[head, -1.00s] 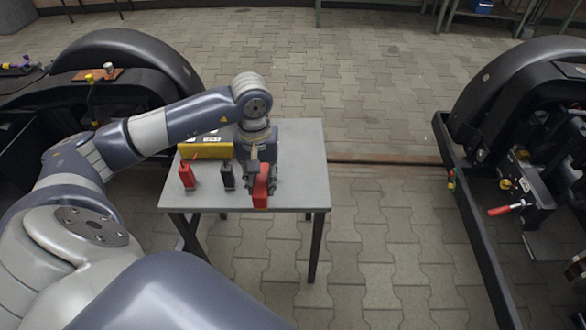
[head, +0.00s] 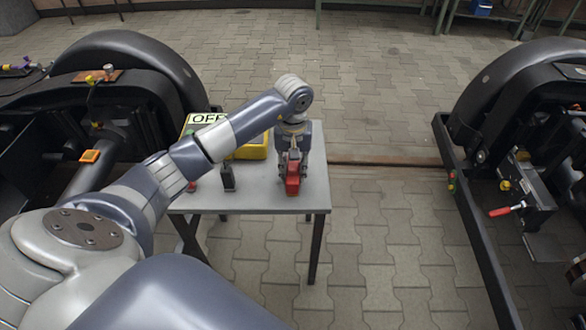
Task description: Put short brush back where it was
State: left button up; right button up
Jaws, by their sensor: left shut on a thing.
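My left gripper (head: 291,170) is shut on a red block-like thing (head: 292,186) at the right part of the grey table (head: 262,201). The red thing is upright; it may be the short brush, but no bristles show. I cannot tell whether it touches the tabletop. A small black upright thing (head: 228,180) stands on the table to the left of the gripper. Another red thing (head: 191,187) stands further left, mostly hidden by my left arm. My right gripper is not in view.
A yellow box (head: 252,149) and an OFF sign (head: 207,118) are at the back of the table, partly behind my arm. Dark bogies flank the table, left (head: 130,50) and right (head: 500,90). The table's right edge is clear; paved floor lies beyond.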

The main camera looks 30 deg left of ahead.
aim_at(293, 167)
pick_arm(q)
jog(key=o, duration=1)
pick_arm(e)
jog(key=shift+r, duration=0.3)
pick_arm(q)
notch_tip(293, 167, up, 12)
jog(key=shift+r+p, duration=0.1)
jog(key=shift+p, duration=0.45)
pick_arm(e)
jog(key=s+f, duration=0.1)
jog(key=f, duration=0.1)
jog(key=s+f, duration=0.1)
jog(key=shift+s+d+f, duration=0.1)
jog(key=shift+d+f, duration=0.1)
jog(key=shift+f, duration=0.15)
